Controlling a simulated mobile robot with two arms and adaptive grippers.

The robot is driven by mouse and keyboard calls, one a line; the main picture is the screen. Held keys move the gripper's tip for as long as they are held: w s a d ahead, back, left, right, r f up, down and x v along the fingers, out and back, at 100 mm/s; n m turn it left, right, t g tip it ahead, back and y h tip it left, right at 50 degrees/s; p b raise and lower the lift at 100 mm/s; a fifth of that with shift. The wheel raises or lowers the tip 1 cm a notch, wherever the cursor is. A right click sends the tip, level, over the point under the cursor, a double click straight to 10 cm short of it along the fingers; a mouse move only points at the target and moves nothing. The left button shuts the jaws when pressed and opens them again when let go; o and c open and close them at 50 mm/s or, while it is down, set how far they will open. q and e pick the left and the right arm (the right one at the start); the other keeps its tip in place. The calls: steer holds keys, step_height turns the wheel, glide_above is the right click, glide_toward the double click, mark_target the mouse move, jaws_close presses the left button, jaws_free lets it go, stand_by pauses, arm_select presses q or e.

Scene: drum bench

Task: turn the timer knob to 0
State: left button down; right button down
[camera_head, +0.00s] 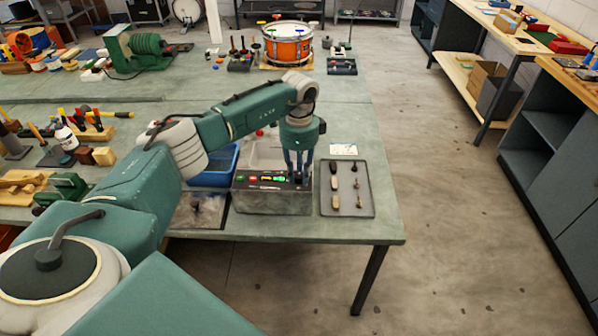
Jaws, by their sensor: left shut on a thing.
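A grey box-shaped unit (272,201) stands near the front edge of the bench. Its dark control panel (262,184) carries small red, yellow and green lit marks. My left gripper (299,178) points straight down at the right end of this panel. Its fingers are shut on the timer knob there. The knob is hidden between the fingertips, so its pointer and any scale marks cannot be read. My right gripper is not in view.
A dark tray (347,188) with several small parts lies just right of the unit. A blue bin (216,166) stands to its left, partly behind my arm. A white card (343,149) lies behind the tray. An orange drum (288,45) stands at the far end.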

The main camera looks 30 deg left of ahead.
mark_target(299, 176)
arm_select(q)
steer(key=shift+r, duration=0.1)
stand_by(0.3)
steer(key=c, duration=1.5)
jaws_free()
steer(key=shift+o, duration=0.2)
step_height(299, 176, up, 12)
